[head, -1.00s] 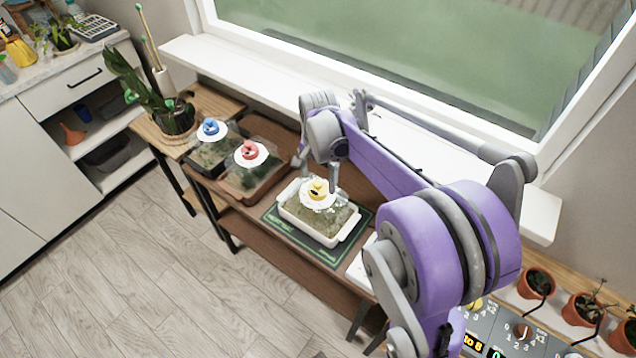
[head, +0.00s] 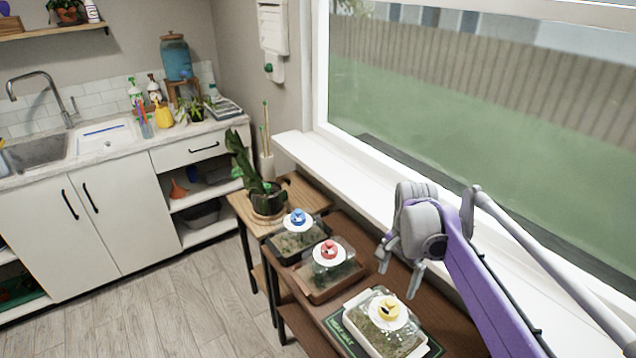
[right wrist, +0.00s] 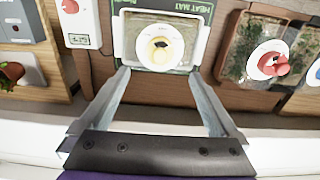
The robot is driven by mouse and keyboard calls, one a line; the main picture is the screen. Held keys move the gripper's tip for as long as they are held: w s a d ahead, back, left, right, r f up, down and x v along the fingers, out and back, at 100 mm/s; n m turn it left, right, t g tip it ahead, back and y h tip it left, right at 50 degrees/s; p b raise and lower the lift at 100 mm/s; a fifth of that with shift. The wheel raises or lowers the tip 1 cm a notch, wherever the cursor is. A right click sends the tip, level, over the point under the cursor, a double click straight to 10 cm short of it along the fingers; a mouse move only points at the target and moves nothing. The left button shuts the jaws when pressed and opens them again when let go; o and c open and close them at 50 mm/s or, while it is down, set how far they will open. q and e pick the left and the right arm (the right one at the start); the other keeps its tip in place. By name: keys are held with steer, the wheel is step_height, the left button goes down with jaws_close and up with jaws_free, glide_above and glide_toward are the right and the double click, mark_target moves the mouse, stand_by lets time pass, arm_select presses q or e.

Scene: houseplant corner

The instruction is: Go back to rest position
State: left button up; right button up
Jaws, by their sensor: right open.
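My right gripper (head: 400,276) is open and empty, above and behind the tray with the yellow-knobbed lid. Its two fingers also show spread apart in the right wrist view (right wrist: 160,76). The white seed tray (head: 361,331) holds green growth under a clear dome with a white vent disc and yellow knob (head: 389,309). It sits on the dark green heat mat (head: 344,335); the mat also shows in the right wrist view (right wrist: 197,8). The gripper is apart from the dome. My left gripper is not in view.
The window sill (head: 345,183) runs behind. The floor (head: 190,312) at left is clear.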

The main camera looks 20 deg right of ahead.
steer(key=shift+a, duration=0.1)
steer(key=s+a+f+n+t+p, duration=0.1)
steer(key=s+a+f+n+t, duration=0.1)
steer(key=s+a+n, duration=0.5)
steer(key=s+a+f+n+t, duration=0.3)
steer(key=s+a+n, duration=0.4)
steer(key=s+a, duration=0.1)
steer(key=shift+s+a+f+n+p, duration=0.3)
steer(key=shift+a+f+n+p, duration=0.1)
steer(key=shift+a, duration=0.25)
